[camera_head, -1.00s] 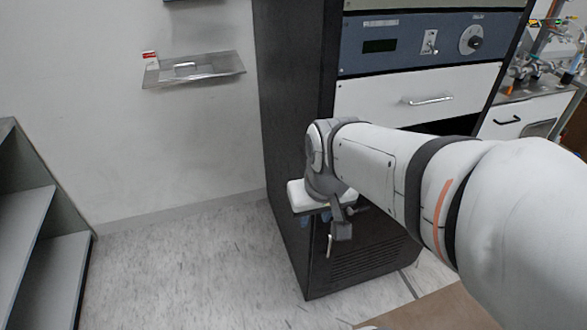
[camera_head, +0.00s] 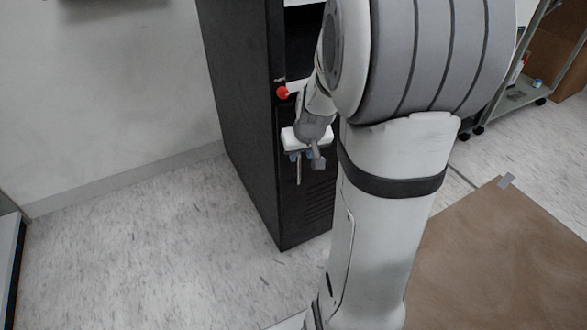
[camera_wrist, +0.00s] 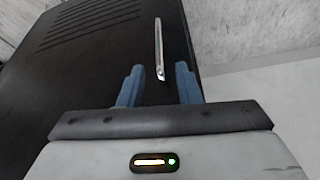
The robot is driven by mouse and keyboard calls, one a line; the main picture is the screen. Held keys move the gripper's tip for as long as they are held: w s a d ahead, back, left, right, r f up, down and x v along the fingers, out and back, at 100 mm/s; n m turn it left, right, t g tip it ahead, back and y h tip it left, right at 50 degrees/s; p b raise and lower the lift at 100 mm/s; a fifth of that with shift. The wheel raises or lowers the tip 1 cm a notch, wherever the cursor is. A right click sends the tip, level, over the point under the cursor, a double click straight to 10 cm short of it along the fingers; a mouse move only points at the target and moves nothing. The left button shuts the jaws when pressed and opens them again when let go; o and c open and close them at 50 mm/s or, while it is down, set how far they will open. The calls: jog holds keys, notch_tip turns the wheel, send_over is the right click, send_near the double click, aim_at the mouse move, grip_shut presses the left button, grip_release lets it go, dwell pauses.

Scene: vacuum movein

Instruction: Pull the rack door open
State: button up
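The rack (camera_head: 245,130) is a tall black cabinet, and its lower door (camera_head: 300,218) has vent slots and looks shut. A slim metal handle (camera_head: 299,172) stands upright on the door near its left edge. In the wrist view the handle (camera_wrist: 159,50) rises from the dark door (camera_wrist: 100,60). My gripper (camera_wrist: 160,78) is open, with a blue finger on each side. The handle's near end lies in the gap between the fingertips, and I see no contact. In the head view my gripper (camera_head: 302,155) is close to the handle, partly hidden by my wrist.
A red knob (camera_head: 282,92) is on the rack front above my gripper. My arm hides much of the rack's right side. A brown mat (camera_head: 500,260) lies on the floor at right, and a wheeled cart (camera_head: 525,92) stands behind it. Floor left of the rack is clear.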

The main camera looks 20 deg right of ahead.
aim_at(300, 161)
jog(key=b+x, duration=0.3)
jog(key=x, duration=0.5)
jog(key=shift+d, duration=0.1)
grip_shut()
dwell(0.4)
